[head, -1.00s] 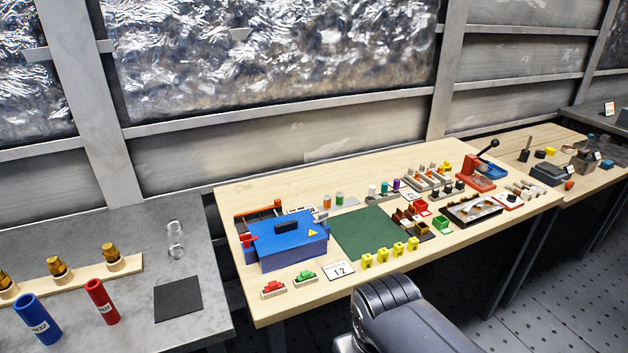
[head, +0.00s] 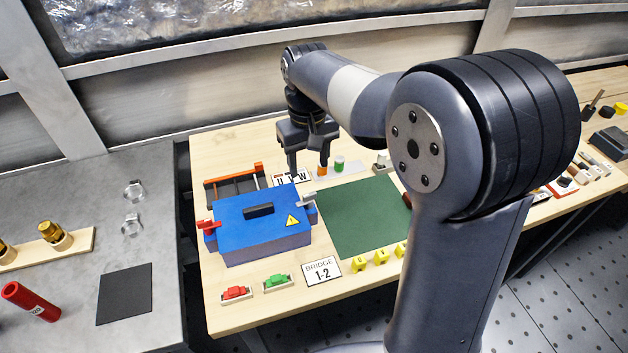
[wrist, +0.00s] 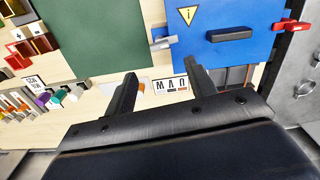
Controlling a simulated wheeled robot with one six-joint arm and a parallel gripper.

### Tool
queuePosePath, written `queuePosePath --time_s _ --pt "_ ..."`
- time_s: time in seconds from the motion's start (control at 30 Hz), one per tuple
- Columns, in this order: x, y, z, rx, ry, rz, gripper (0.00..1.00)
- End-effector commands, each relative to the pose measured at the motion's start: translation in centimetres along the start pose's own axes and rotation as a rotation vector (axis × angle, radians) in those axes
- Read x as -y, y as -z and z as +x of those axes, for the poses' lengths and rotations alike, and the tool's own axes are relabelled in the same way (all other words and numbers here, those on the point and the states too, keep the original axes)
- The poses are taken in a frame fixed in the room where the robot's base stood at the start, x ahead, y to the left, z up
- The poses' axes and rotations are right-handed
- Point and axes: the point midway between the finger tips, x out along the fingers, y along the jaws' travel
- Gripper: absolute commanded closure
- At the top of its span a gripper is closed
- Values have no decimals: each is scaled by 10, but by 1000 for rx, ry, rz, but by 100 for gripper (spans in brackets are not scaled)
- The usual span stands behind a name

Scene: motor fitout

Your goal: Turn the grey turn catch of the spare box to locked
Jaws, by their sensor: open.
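The blue box (head: 262,222) stands on the wooden bench, with a dark handle slot and a yellow warning triangle on its lid. Its grey turn catch (head: 309,198) is on the right side; it also shows in the wrist view (wrist: 162,43) at the box's edge. A red catch (head: 207,226) is on the opposite side and shows in the wrist view (wrist: 291,25). My gripper (head: 308,168) is open and empty, pointing down behind the box near the grey catch. In the wrist view its fingers (wrist: 160,72) are apart, with the catch beyond their tips, not between them.
A green mat (head: 362,222) lies right of the box. Red (head: 236,293) and green (head: 277,284) small parts lie in front.

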Motion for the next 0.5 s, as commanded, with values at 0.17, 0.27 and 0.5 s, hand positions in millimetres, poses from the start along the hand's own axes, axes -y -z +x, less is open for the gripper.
queuePosePath --time_s 0.17,0.27,0.5 --pt "0 -1 35 6 0 1 47" --pt "0 -1 54 4 0 1 47" --pt "0 -1 85 1 0 2 47"
